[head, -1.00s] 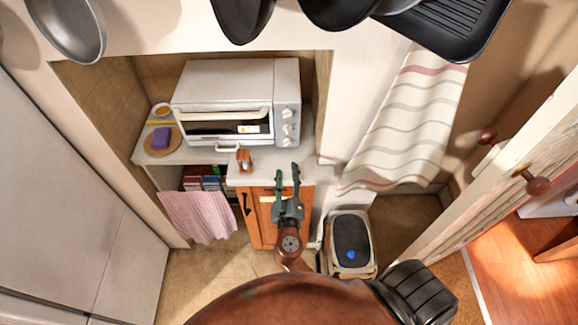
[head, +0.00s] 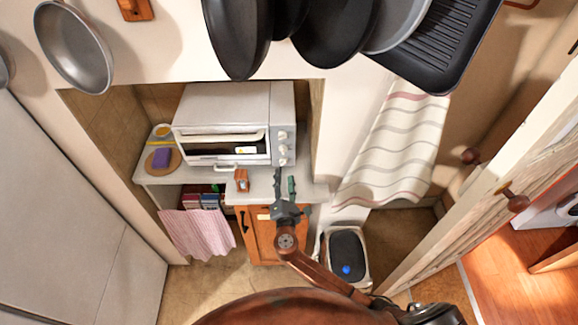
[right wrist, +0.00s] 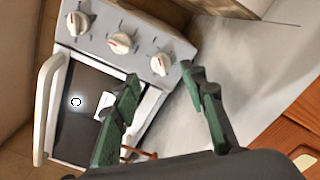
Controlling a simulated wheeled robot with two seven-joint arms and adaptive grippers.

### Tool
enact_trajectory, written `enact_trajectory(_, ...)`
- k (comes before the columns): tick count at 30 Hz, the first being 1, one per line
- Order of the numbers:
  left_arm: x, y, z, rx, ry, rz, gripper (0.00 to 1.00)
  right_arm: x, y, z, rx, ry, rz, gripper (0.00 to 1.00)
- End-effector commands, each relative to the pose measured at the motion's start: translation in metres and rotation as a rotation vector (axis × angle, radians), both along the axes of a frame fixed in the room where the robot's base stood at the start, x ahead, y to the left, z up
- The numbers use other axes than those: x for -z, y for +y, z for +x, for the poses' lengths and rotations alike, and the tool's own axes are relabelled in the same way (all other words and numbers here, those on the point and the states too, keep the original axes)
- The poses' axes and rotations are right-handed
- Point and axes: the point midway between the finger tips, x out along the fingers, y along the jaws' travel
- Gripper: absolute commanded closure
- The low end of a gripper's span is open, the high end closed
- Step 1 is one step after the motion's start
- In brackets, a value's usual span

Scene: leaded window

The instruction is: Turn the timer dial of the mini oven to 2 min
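The white mini oven (head: 225,103) stands on the counter in a niche. Its control panel, on the right of its front, has three pale dials in a column: top (head: 282,135), middle (head: 282,148) and bottom (head: 283,161). In the right wrist view these dials run left to right: top (right wrist: 77,22), middle (right wrist: 120,42), bottom (right wrist: 160,64). Their markings are too small to read, so I cannot tell which is the timer. My right gripper (head: 284,178) is open and empty before the panel. In the wrist view its fingertips (right wrist: 160,79) are nearest the bottom dial, apparently not touching it. My left gripper is not in view.
A small brown object (head: 241,180) stands on the counter left of my right gripper. A purple block (head: 161,157) lies on a round board at the counter's left. Pans (head: 237,35) hang above. A striped curtain (head: 395,145) and a bin (head: 347,255) are to the right.

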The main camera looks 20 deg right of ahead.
Motion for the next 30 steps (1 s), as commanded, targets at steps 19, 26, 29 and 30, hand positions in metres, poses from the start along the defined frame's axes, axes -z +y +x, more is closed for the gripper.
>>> enact_trajectory(19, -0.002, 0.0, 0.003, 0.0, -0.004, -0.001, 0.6, 0.0, -0.018, 0.056, 0.003, -0.001, 0.004, 0.61)
enact_trajectory(26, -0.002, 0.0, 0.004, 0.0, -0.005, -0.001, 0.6, 0.0, -0.018, 0.055, 0.003, -0.001, 0.004, 0.7)
enact_trajectory(29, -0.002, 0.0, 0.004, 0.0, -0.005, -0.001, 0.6, 0.0, -0.018, 0.055, 0.003, -0.001, 0.004, 0.77)
enact_trajectory(30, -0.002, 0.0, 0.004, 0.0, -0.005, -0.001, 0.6, 0.0, -0.018, 0.055, 0.003, -0.001, 0.004, 0.79)
